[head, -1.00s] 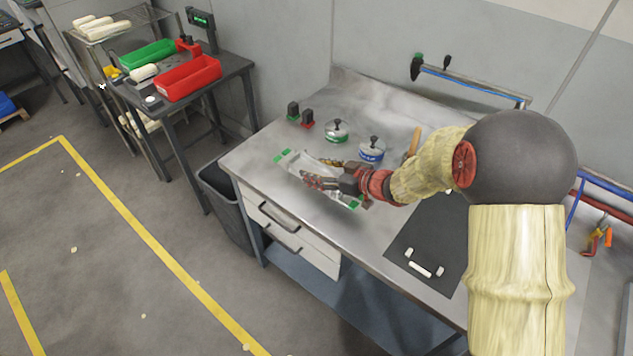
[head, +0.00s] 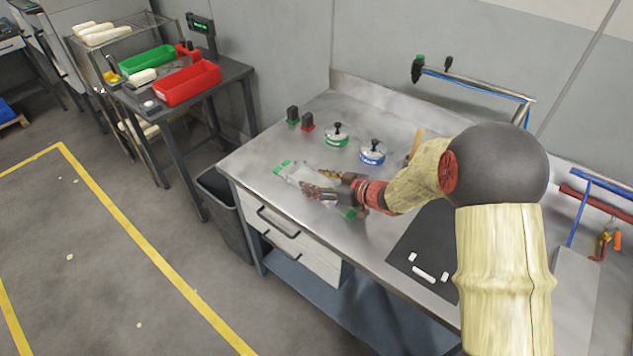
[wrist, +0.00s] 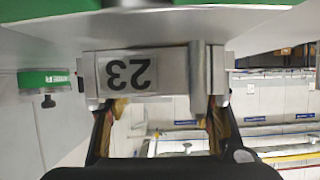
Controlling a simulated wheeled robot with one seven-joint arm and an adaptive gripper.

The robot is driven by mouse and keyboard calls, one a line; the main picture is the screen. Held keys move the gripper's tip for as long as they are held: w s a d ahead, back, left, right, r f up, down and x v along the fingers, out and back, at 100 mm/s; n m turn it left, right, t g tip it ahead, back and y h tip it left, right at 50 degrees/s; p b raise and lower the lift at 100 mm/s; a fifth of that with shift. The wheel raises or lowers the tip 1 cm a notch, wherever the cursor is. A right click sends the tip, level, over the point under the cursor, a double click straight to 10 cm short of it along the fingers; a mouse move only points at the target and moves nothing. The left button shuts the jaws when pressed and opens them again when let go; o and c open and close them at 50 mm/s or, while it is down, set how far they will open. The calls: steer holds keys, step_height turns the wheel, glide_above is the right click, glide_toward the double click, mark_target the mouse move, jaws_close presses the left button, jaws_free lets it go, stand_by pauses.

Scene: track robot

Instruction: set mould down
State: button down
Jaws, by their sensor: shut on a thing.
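The mould is a long pale metal piece with green ends (head: 285,168); it lies over the left part of the steel workbench (head: 250,165). It also shows close up in the wrist view with an upside-down label "23" (wrist: 130,73). My gripper (head: 320,183) is shut on the mould near its middle; both fingers show in the wrist view (wrist: 160,112). The mould looks roughly level and low over the bench near its front edge. I cannot tell whether it touches the top. My fingers hide part of it.
A green-marked pot (head: 336,136) and a blue-marked pot (head: 372,152) stand just behind the mould. Green and red small blocks (head: 300,119) stand at the back left. A dark mat (head: 425,240) with white pieces lies to the right. A bin (head: 228,210) stands left of the bench.

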steer(key=c, duration=0.8)
jaws_free()
steer(key=shift+o, duration=0.2)
steer(key=shift+r, duration=0.1)
steer(key=p+v, duration=0.4)
steer(key=v, duration=0.8)
steer(key=shift+s, duration=0.1)
